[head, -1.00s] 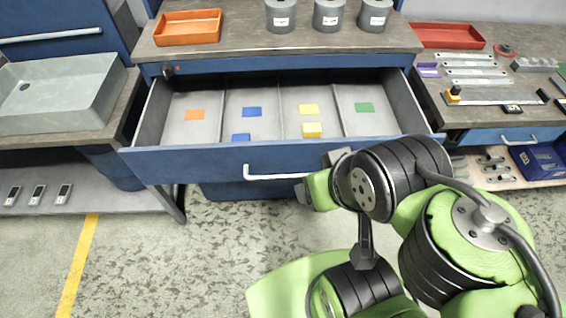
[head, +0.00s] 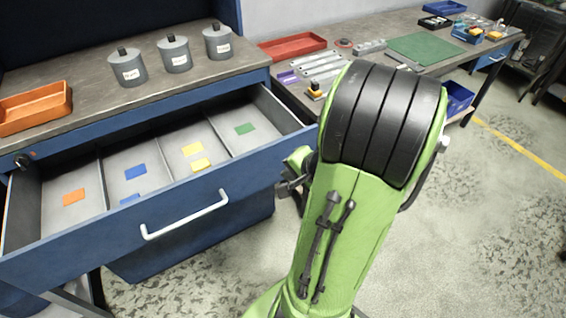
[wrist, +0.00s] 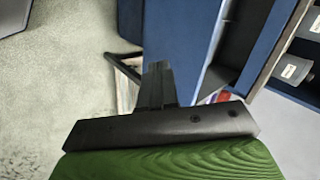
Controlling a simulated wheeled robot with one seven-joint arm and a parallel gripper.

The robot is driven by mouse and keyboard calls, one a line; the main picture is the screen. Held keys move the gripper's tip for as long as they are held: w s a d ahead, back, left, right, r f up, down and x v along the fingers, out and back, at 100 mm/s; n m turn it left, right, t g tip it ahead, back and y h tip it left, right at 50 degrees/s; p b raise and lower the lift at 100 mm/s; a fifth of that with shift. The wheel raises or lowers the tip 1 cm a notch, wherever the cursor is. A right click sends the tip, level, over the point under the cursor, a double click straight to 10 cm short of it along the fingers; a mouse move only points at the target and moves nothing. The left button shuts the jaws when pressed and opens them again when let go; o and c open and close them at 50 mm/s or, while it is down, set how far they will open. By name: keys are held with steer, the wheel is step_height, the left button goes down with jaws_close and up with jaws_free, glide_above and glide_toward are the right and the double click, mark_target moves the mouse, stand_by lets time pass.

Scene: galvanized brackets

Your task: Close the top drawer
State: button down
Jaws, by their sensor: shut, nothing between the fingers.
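The blue top drawer (head: 255,168) is pulled out in the head view, with its white bar handle (head: 185,217) on the front. Inside are grey compartments with orange, blue, yellow and green pieces. My gripper (head: 290,187) is partly hidden by my arm and sits near the right end of the drawer front, to the right of the handle. In the wrist view my gripper (wrist: 158,72) has its fingers together and empty, in front of a blue panel (wrist: 180,35). I cannot tell whether the fingers touch it.
Grey canisters (head: 174,54) and an orange tray (head: 35,107) stand on the worktop above the drawer. A bench (head: 335,55) with a red tray (head: 292,46) and metal parts is to the right. Open floor (head: 450,230) lies at the right.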

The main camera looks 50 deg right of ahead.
steer(key=s+d+f+m+h, duration=0.1)
steer(key=s+d+f+m, duration=0.1)
steer(key=s+d+m, duration=0.25)
steer(key=w+d+f+b, duration=0.1)
steer(key=w+d+f, duration=0.1)
steer(key=w, duration=0.3)
steer(key=w+d+f+b, duration=0.1)
steer(key=w+d+f, duration=0.1)
steer(key=w+f, duration=0.3)
steer(key=shift+w+t+h, duration=0.3)
steer(key=shift+w+t, duration=0.1)
steer(key=shift+w, duration=0.4)
steer(key=shift+r+n, duration=0.1)
steer(key=shift+n, duration=0.15)
